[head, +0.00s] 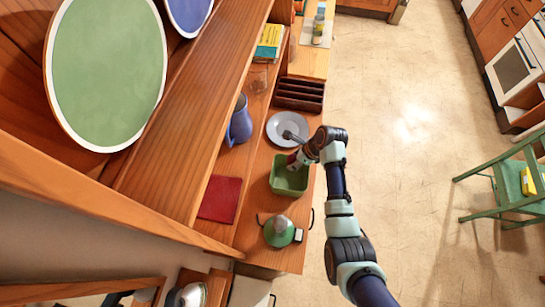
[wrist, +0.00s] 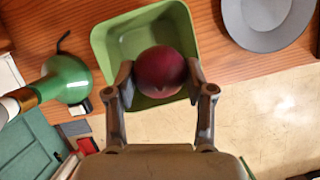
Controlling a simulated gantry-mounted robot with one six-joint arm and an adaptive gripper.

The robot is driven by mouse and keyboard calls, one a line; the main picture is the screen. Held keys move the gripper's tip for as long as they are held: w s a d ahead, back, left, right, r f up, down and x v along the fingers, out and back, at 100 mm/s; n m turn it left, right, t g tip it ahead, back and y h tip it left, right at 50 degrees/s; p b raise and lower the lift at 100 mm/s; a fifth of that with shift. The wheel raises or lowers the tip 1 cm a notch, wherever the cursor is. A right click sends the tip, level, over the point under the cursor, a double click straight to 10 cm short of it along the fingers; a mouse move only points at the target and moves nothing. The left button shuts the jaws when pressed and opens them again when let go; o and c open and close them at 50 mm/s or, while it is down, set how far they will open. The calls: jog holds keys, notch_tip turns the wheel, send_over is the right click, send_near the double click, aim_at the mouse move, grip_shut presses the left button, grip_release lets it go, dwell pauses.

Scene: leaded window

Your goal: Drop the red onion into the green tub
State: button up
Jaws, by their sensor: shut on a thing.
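The red onion (wrist: 161,71) is dark red and round. In the wrist view it sits between the two fingers of my gripper (wrist: 161,78), which is shut on it. The green tub (wrist: 112,37) is behind the onion in that view, and the onion covers part of its inside. In the head view the green tub (head: 289,184) stands on the wooden counter, and my gripper (head: 294,160) is over its far edge. The onion is mostly hidden by my gripper there. The height of the onion above the tub is hard to tell.
A grey plate (head: 287,129) lies just beyond the tub. A green lamp-like object (head: 279,231) stands on the near side. A blue jug (head: 240,122) and a red book or mat (head: 220,198) are to the left. Open floor (head: 410,180) lies right of the counter.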

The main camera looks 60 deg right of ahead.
jog(key=shift+s+f, duration=0.15)
jog(key=shift+s, duration=0.1)
jog(key=shift+s+f+b, duration=0.1)
jog(key=shift+f+b, duration=0.2)
jog(key=shift+b, duration=0.15)
notch_tip(320, 180, down, 5)
jog(key=b, duration=0.6)
jog(key=shift+f+b, duration=0.1)
jog(key=shift+b, duration=0.25)
jog(key=o, duration=1.2)
jog(key=shift+o, duration=0.2)
jog(key=v, duration=1.2)
